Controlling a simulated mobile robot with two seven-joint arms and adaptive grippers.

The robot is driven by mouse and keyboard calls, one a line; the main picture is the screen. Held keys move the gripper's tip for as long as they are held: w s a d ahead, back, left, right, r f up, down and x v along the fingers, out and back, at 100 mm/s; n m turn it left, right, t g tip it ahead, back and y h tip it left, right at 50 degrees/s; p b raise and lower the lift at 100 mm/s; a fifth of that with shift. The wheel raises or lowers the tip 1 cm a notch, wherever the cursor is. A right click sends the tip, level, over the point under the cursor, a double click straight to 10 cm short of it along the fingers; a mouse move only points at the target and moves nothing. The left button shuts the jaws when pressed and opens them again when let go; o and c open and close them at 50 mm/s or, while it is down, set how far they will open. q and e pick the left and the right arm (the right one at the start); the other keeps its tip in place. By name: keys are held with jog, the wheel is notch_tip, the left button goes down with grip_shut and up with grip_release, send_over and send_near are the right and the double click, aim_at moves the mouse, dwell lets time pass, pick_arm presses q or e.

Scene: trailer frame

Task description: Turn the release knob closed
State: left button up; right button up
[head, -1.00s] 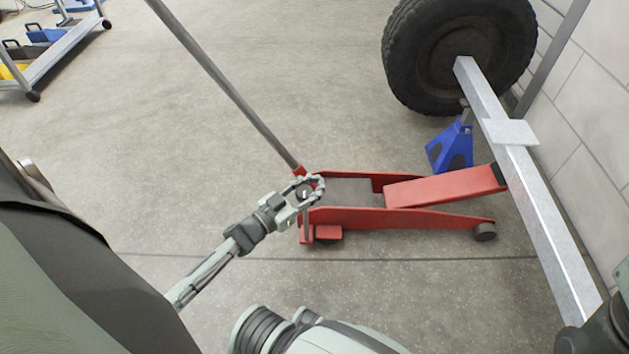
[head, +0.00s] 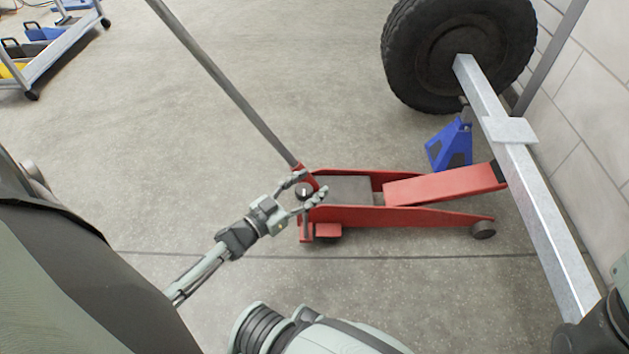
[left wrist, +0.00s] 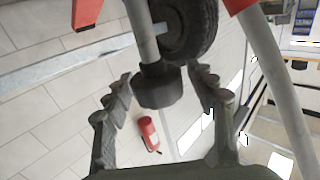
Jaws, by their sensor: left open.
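The release knob (head: 303,192) is a small dark round knob with a white mark, at the rear end of the red floor jack (head: 400,215) in the head view. In the left wrist view the knob (left wrist: 158,88) is a black cylinder on a grey shaft. My left gripper (head: 308,188) is open, with its fingers spread on either side of the knob. In the left wrist view the fingers (left wrist: 165,85) appear apart from the knob, with a gap on both sides. My right gripper is not in view.
The jack's long grey handle (head: 225,85) slants up and left beside the knob. A metal beam (head: 530,190), a blue jack stand (head: 450,147) and a tyre (head: 450,50) stand to the right. A cart (head: 60,55) is far left. The floor left of the jack is clear.

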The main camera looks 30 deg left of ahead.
pick_arm(q)
jog(key=v, duration=0.9)
jog(key=shift+s, duration=0.4)
jog(key=shift+a, duration=0.1)
